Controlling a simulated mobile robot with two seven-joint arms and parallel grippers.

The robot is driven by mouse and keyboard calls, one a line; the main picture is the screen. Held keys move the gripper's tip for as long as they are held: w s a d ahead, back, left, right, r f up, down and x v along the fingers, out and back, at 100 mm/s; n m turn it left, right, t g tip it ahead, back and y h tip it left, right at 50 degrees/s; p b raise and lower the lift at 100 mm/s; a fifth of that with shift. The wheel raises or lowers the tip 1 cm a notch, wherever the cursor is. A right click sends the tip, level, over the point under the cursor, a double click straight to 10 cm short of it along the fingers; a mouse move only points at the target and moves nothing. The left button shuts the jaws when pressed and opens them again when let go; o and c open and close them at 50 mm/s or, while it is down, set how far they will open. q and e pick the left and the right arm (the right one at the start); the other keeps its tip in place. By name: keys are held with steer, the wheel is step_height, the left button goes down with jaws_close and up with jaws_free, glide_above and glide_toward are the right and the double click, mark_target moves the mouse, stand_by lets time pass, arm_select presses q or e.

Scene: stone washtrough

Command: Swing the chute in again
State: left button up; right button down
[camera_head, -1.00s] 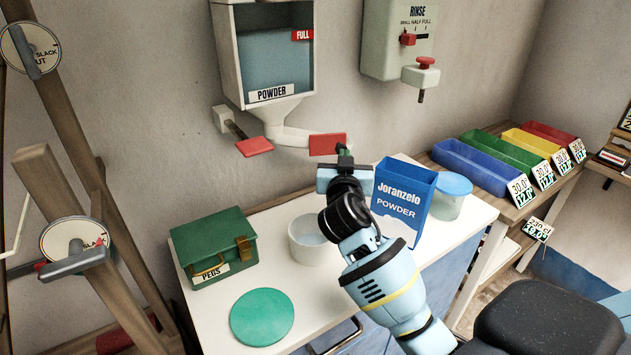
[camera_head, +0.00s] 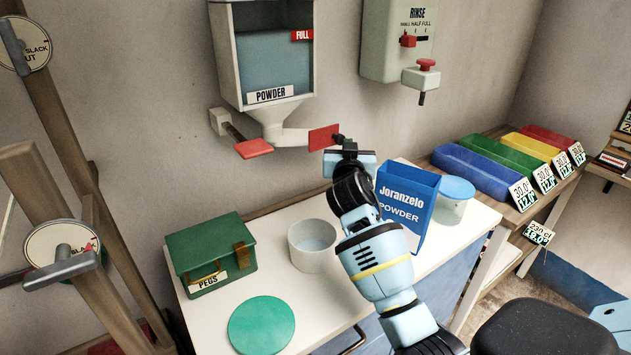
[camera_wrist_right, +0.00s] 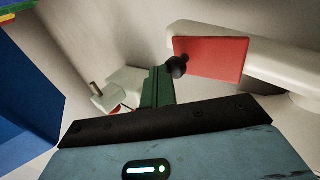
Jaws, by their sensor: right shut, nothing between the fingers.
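The white chute (camera_head: 290,137) sticks out to the right from under the powder hopper (camera_head: 275,65). It ends in an upright red plate (camera_head: 323,137). In the right wrist view the red plate (camera_wrist_right: 222,60) covers part of the pale chute (camera_wrist_right: 285,52). My right gripper (camera_head: 341,141) is shut and empty at the plate's right edge. In the wrist view its dark rounded tip (camera_wrist_right: 177,67) overlaps the plate's left edge and seems to touch it. My left gripper is not in view.
A red paddle (camera_head: 253,149) sits left of the chute. A rinse dispenser (camera_head: 400,45) hangs to the right.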

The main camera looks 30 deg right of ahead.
steer(key=shift+d+r, duration=0.1)
steer(key=shift+r, duration=0.15)
steer(key=v, duration=0.8)
steer(key=shift+f, duration=0.25)
steer(key=shift+w+f, duration=0.1)
